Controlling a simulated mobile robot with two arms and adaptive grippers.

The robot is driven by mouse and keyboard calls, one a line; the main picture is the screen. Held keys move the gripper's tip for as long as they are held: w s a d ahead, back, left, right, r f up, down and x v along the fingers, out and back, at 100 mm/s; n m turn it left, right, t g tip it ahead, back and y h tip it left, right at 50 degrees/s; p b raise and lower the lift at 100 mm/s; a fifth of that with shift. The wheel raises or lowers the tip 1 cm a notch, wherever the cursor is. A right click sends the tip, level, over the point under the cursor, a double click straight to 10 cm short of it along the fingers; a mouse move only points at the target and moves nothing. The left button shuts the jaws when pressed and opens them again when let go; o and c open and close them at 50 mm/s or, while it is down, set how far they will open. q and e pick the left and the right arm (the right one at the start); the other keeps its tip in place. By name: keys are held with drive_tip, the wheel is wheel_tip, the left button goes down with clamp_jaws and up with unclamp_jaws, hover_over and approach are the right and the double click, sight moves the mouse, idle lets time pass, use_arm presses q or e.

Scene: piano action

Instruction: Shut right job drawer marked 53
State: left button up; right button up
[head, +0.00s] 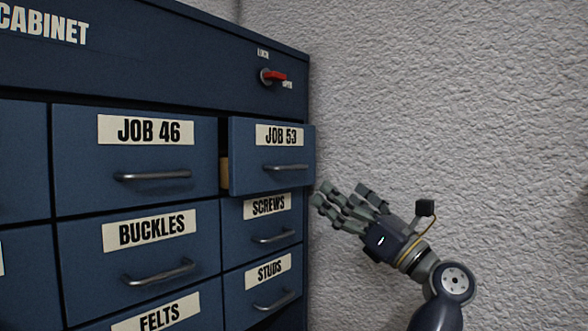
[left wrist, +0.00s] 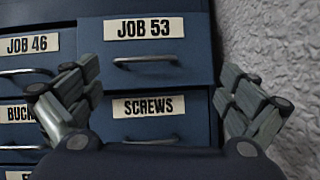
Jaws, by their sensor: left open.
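The JOB 53 drawer (head: 304,148) is at the right of the blue cabinet's top drawer row. Its front stands out from the cabinet, with a gap and a pale drawer side showing at its left. It also shows ahead in the left wrist view (left wrist: 190,70), with a metal bar handle (left wrist: 146,60). My left gripper (head: 345,205) is to the right of and below this drawer in the head view, apart from it. In the left wrist view its fingers (left wrist: 155,95) are spread wide with nothing between them. My right gripper is not in view.
The JOB 46 drawer (head: 75,165), BUCKLES drawer (head: 80,245), SCREWS drawer (head: 232,235) and STUDS drawer (head: 235,290) look flush. A red lock knob (head: 276,76) is above, beside small LOCK and OPEN labels. A rough grey wall (head: 450,90) bounds the right side.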

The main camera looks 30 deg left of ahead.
sight(294, 168)
use_arm(q)
drive_tip(key=a+r+n+g+p, duration=0.1)
drive_tip(key=a, duration=0.2)
drive_tip(key=a+r+h+p, duration=0.1)
drive_tip(key=a+r, duration=0.1)
drive_tip(key=a, duration=0.1)
drive_tip(key=a+r+n+g+p, duration=0.1)
drive_tip(key=a+p, duration=0.1)
drive_tip(key=a, duration=0.1)
drive_tip(key=shift+s+r+n+g+h, duration=0.2)
drive_tip(key=shift+s+n+g+h, duration=0.1)
drive_tip(key=shift+s, duration=0.1)
drive_tip(key=shift+w+a+r, duration=0.1)
drive_tip(key=shift+a+r, duration=0.05)
drive_tip(key=shift+a, duration=0.55)
drive_tip(key=shift+c, duration=0.6)
